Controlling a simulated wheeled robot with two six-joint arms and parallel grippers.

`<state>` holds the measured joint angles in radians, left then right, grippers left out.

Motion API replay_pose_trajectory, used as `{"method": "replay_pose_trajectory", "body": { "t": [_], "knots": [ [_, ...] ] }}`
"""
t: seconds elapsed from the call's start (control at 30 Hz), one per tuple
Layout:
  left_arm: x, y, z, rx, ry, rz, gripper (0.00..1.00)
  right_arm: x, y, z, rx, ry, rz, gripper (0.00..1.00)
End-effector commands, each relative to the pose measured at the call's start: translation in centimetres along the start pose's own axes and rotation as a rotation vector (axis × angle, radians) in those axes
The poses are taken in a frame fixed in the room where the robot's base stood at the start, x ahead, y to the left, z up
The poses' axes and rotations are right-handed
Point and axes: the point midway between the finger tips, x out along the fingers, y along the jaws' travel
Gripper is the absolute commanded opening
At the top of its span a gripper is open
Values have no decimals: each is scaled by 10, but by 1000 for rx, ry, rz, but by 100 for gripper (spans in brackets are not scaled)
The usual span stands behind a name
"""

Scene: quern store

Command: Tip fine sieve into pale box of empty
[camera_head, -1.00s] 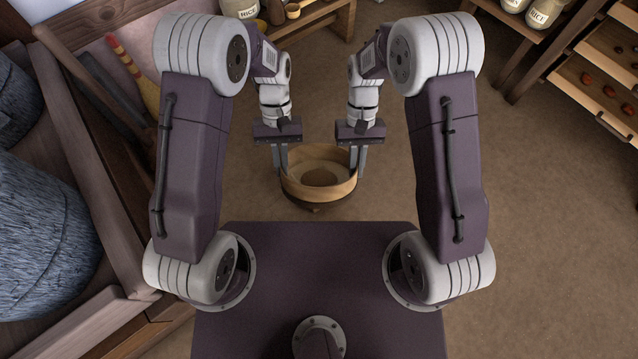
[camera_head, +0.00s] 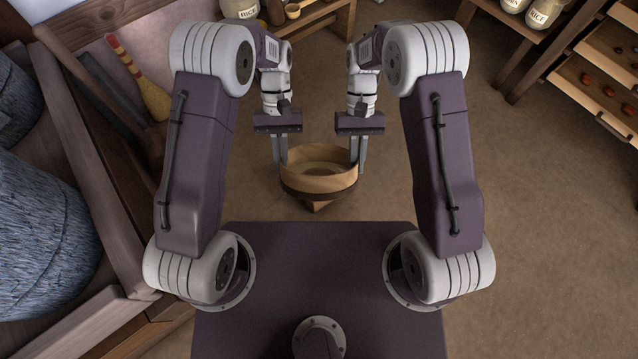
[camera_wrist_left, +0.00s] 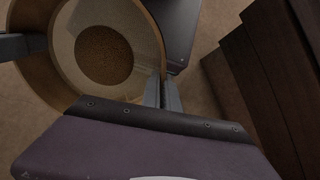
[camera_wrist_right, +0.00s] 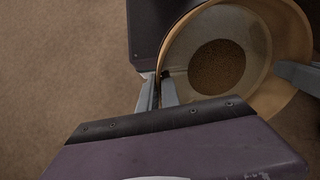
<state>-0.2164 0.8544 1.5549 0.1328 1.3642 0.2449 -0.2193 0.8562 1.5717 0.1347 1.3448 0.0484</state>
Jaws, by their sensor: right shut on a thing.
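The fine sieve (camera_head: 318,184) is a round wooden hoop held off the floor between my two grippers. My left gripper (camera_wrist_left: 163,92) is shut on one side of the rim. My right gripper (camera_wrist_right: 161,90) is shut on the opposite side. I cannot make out a pale box in any view.
A brown pointed shape (camera_head: 315,206) shows under the sieve; I cannot tell what it is. A wooden bench (camera_head: 90,190) with grey round stones (camera_head: 40,235) stands at left. A shelf with jars (camera_head: 541,12) and a tray rack (camera_head: 600,85) stand at right. Floor (camera_head: 540,220) is clear at right.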

Motion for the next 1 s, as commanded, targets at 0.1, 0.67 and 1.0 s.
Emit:
{"method": "replay_pose_trajectory", "body": {
  "t": [0.1,0.67,1.0],
  "knots": [
    [0,-2,-1,-1,2,-5,0,0,2,1,-1,-3,6,0],
    [-16,-2,-1,-2,-157,-20,0,-16,2,1,-1,-164,-10,0],
    [-16,-2,-1,-2,-156,-20,0,-16,2,1,-1,-163,-10,0]
  ]
}}
